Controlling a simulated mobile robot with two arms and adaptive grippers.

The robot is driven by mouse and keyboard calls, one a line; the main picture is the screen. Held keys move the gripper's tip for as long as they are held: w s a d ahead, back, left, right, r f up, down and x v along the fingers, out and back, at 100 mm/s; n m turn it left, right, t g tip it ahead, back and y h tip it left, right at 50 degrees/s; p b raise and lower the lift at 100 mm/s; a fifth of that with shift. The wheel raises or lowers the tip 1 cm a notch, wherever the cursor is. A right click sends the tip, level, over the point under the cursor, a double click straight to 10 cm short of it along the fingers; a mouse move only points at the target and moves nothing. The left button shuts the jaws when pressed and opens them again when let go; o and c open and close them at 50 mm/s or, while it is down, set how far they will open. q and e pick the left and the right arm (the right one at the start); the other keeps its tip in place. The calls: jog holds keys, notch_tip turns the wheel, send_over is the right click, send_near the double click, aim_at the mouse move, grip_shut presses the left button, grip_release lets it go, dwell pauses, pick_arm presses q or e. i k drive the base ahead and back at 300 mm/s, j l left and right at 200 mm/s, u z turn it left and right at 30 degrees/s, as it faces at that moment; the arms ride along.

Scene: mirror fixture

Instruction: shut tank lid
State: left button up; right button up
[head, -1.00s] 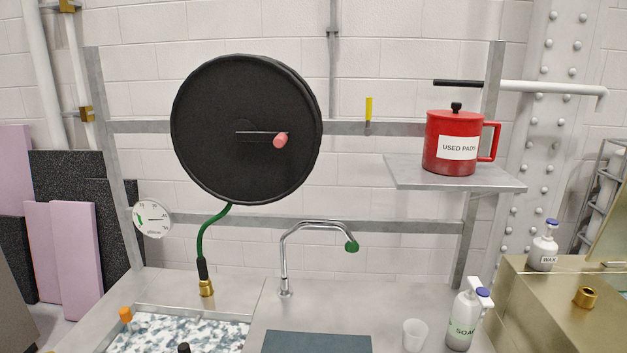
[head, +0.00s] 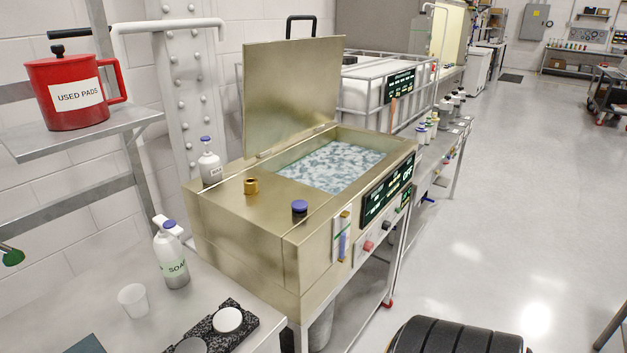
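A brass-coloured tank (head: 245,235) stands in the middle of the head view on a metal frame. Its flat lid (head: 290,95) is open, standing upright on a hinge along the tank's back left side. A black handle (head: 300,25) sits at the lid's top edge. The tank's opening shows rippled blue-white liquid (head: 330,165). The front panel (head: 387,190) has dark displays with green text, knobs and a small gauge. Neither of my grippers is in view.
A wax bottle (head: 210,162), a brass fitting (head: 251,186) and a blue-capped piece (head: 299,209) are on the tank's top, beside the opening. A soap bottle (head: 171,258) and cup (head: 133,300) stand on the left bench. Open floor (head: 510,210) lies to the right.

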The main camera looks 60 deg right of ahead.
aim_at(291, 88)
jog(key=z, duration=1.9)
jog(key=i+l+u, duration=0.1)
jog(key=i+l, duration=0.85)
jog(key=l, duration=0.1)
